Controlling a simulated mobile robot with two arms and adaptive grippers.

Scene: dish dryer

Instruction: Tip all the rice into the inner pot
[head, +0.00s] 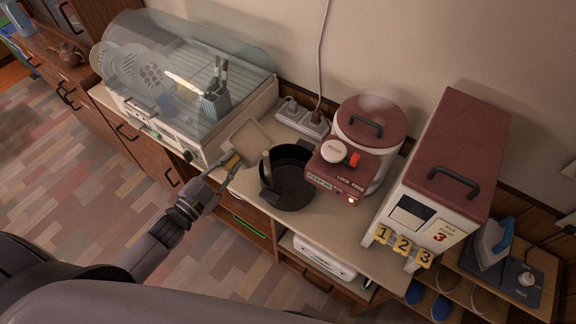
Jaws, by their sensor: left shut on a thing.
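The inner pot (289,196) is black and stands open on the counter, left of the rice cooker (367,117). The inside I can see is dark; I cannot make out rice. My left gripper (232,163) is just left of the pot, shut on a small brownish part that looks like a handle. A pale, square-edged piece (247,137) extends beyond it, behind the pot; I cannot tell whether it holds rice. A pale upright strip shows at the pot's left rim. The rice dispenser (460,140) stands at right, with buttons 1, 2 and 3. My right gripper is not in view.
A dish dryer (200,70) with a clear cover and dishes stands at the left on the counter. A power strip (303,117) lies at the wall. An iron (495,242) is on the lower shelf at right. A narrow counter strip is free in front of the pot.

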